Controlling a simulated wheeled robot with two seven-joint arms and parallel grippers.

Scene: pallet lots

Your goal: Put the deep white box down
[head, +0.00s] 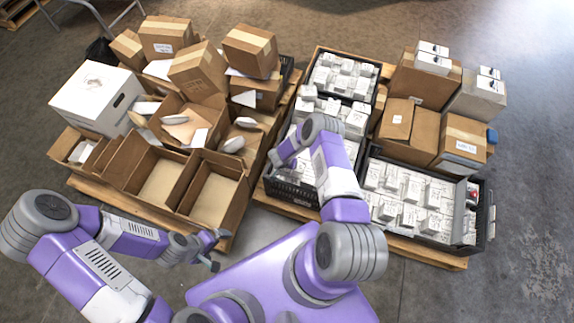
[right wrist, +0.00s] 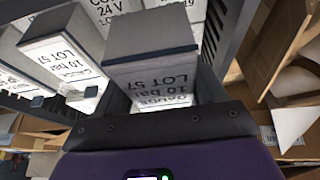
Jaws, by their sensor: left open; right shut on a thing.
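My right gripper (head: 277,158) is over the left part of the black crate (head: 290,190) in the head view. Its fingers and what they hold are mostly hidden there by my arm. In the right wrist view a grey-white box (right wrist: 150,40) with a label reading LOT 57, 10 bar stands directly before the gripper's palm; I take it as the deep white box in the shut jaws. Whether it touches the boxes below cannot be told. My left gripper (head: 216,250) is open and empty, in front of the left pallet's cartons.
A similar labelled white box (right wrist: 62,60) stands close on the left in the right wrist view. Open brown cartons (head: 160,178) and a large white carton (head: 97,97) stand on the left pallet. Floor at right is clear.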

